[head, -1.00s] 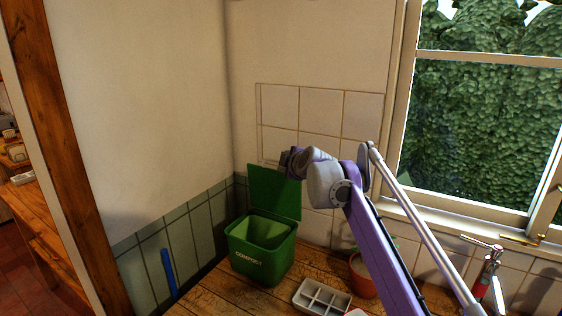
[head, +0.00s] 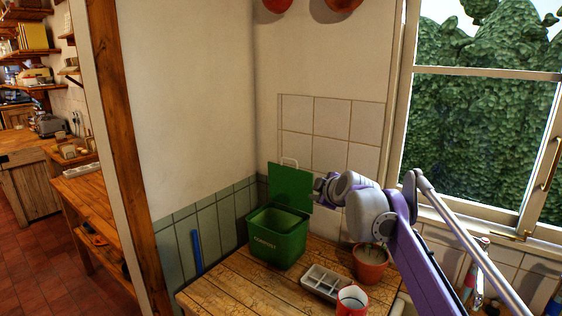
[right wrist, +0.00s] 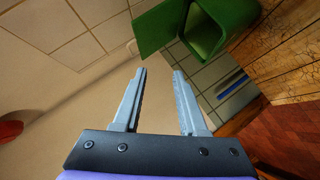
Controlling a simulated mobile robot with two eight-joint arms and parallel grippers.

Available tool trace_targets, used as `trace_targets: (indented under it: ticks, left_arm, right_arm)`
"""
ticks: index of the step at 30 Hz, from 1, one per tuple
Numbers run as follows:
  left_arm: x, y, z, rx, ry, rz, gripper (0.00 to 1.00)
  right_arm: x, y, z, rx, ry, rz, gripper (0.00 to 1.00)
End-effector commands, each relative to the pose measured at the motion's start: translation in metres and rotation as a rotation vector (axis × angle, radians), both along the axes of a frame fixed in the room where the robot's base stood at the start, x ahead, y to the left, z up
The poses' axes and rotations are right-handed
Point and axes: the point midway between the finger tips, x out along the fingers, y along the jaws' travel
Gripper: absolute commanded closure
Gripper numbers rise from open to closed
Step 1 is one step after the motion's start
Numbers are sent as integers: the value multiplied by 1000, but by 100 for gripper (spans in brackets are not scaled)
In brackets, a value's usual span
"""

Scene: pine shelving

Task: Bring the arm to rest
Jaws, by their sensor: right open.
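My right arm reaches in from the lower right of the head view, bent at its purple and grey joint. The right gripper shows in the right wrist view (right wrist: 157,100), with its two grey fingers wide apart and nothing between them. In the head view its end is small and points away near the green bin's raised lid, so the fingers are hard to make out. My left gripper is not in either view.
A green compost bin (head: 276,241) stands open on the wooden counter (head: 228,290). A grey sectioned tray (head: 325,282), a red-and-white cup (head: 352,300) and a terracotta plant pot (head: 370,264) stand nearby. A window (head: 487,130) is at right. The counter's left front is bare.

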Motion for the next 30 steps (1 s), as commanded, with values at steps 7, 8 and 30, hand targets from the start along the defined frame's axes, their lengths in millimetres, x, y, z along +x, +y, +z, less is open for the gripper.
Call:
trace_targets:
  ticks: [7, 8, 30]
  left_arm:
    - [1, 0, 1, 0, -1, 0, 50]
    - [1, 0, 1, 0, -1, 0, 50]
    - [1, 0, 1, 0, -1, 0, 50]
  right_arm:
    - [-98, -14, -52, 209, 207, -129, 58]
    - [-114, -16, -62, 238, 239, -154, 58]
    - [-435, -78, -319, 714, 669, -918, 58]
